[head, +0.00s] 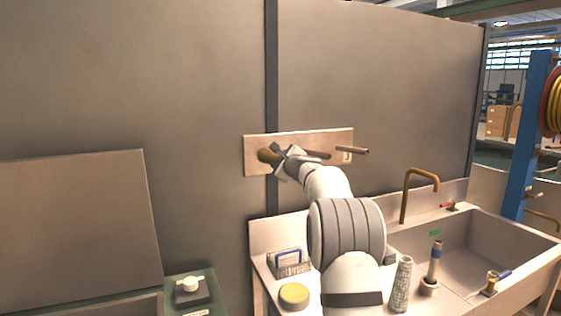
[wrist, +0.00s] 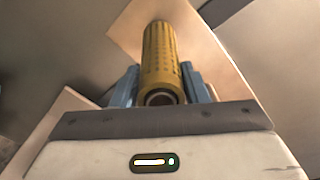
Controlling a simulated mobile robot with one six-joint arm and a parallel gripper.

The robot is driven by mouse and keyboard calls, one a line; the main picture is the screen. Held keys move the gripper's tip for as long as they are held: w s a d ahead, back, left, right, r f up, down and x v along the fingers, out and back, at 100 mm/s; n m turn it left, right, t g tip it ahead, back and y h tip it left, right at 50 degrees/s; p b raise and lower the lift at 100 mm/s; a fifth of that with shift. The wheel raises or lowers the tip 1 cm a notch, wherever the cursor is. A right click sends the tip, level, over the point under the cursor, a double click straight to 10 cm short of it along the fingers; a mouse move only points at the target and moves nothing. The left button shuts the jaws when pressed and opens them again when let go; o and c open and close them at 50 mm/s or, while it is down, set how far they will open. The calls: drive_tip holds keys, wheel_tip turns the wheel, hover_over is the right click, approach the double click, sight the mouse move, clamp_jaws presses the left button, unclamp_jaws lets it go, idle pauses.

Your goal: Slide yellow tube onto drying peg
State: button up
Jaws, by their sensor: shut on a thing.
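A yellow perforated tube (wrist: 160,58) lies between the blue-grey fingers of my gripper (wrist: 162,84) in the wrist view, its open near end facing the camera. The gripper is shut on it. In the head view the tube (head: 267,155) shows at the left part of a wall-mounted peg board (head: 300,139), and my gripper (head: 279,160) is just right of it. Two brown pegs stick out of the board: one in the middle (head: 318,155) and one at the right (head: 352,150). Any peg behind or inside the tube is hidden, so I cannot tell whether the tube is around one.
Below the board is a counter with a sink (head: 470,245) and brass faucet (head: 407,195). A wire rack (head: 292,268), a round yellow-lidded tin (head: 294,295), a grey textured bottle (head: 401,285) and a brush-like upright item (head: 435,265) stand on it. The wall left of the board is clear.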

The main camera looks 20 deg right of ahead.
drive_tip(key=shift+w, duration=0.2)
drive_tip(key=o, duration=1.3)
drive_tip(key=shift+w, duration=0.1)
drive_tip(key=s+b, duration=0.3)
drive_tip(key=s, duration=0.4)
drive_tip(key=shift+s+r, duration=0.35)
drive_tip(key=shift+s, duration=0.05)
drive_tip(key=shift+d, duration=0.1)
